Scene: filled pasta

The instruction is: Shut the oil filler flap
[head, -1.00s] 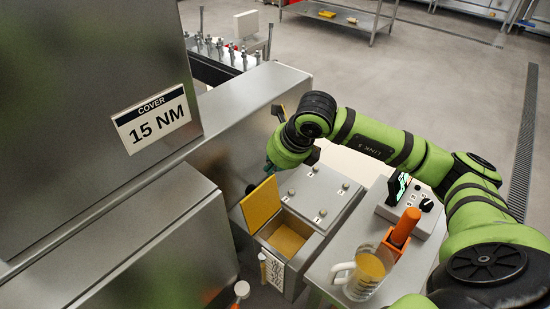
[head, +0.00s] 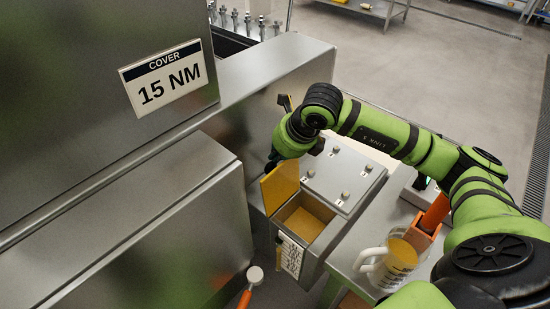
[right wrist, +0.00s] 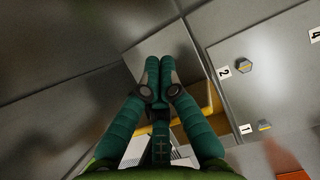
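The yellow oil filler flap (head: 281,186) stands open and upright at the left edge of a grey metal box. The box's opening (head: 304,225) shows a yellow-orange inside. My right gripper (head: 271,165) is at the upper left of the flap, on its outer side, partly hidden by the wrist. In the right wrist view, its two green fingers (right wrist: 159,66) are together with nothing between them. Yellow edges (right wrist: 205,110) show behind and beside the fingers. Whether the fingers touch the flap I cannot tell. My left gripper is out of view.
A numbered plate with bolts (head: 342,180) lies right behind the opening. A measuring jug (head: 400,262) with yellow liquid and an orange-handled tool (head: 435,212) stand on the bench to the right. A tall metal housing (head: 120,215) is close on the left.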

